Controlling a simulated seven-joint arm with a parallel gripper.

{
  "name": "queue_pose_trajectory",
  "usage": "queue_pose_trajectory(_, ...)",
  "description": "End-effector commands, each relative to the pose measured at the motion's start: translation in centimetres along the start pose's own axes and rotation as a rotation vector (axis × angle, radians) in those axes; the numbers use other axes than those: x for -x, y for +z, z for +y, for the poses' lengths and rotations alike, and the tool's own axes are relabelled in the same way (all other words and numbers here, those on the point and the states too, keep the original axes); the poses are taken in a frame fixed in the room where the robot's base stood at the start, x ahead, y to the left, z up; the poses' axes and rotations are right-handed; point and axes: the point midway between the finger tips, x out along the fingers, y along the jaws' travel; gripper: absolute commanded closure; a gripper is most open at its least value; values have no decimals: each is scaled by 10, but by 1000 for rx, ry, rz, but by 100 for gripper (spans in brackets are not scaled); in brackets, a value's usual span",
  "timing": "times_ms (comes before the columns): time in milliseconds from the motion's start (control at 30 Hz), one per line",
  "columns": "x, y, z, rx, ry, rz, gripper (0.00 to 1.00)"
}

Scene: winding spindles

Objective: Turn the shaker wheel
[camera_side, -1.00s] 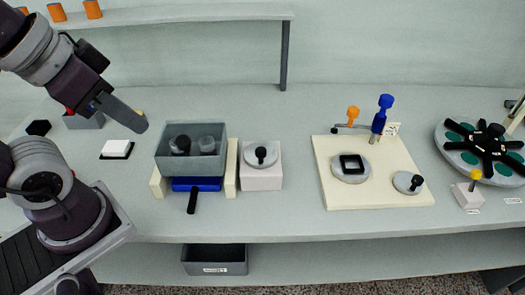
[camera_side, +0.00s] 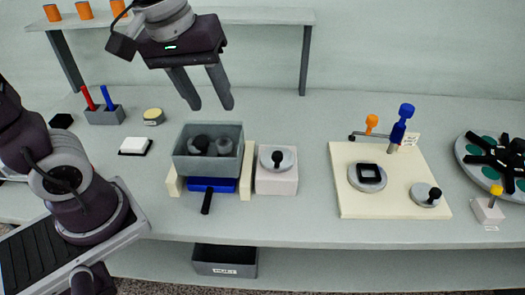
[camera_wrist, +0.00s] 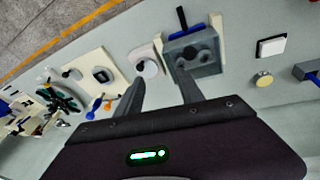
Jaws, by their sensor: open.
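The grey wheel (camera_side: 288,157) with a black knob (camera_side: 277,159) lies on top of a pale block (camera_side: 276,183), just right of the shaker. In the wrist view the wheel (camera_wrist: 151,68) shows near the left finger. The shaker is a grey open box (camera_side: 208,168) with two dark round things inside, on a blue slide with a black handle (camera_side: 206,203), between two cream rails. My gripper (camera_side: 211,106) is open and empty, fingers pointing down, high above the table and behind the box, up and left of the wheel. It touches nothing.
A cream board (camera_side: 376,203) with two discs, a black square frame and blue and orange knobs stands to the right. A round tray (camera_side: 466,167) and a yellow-knobbed block (camera_side: 488,211) are at far right. A white pad (camera_side: 136,146) lies left. A shelf (camera_side: 240,18) runs behind.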

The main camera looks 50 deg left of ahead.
Motion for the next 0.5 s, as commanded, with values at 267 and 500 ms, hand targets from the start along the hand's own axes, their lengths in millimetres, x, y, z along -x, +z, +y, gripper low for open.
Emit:
queue_pose_trajectory(267,-120,-47,76,773,-219,-140,55)
queue_pose_trajectory(500,-163,-46,83,941,-276,-145,55)
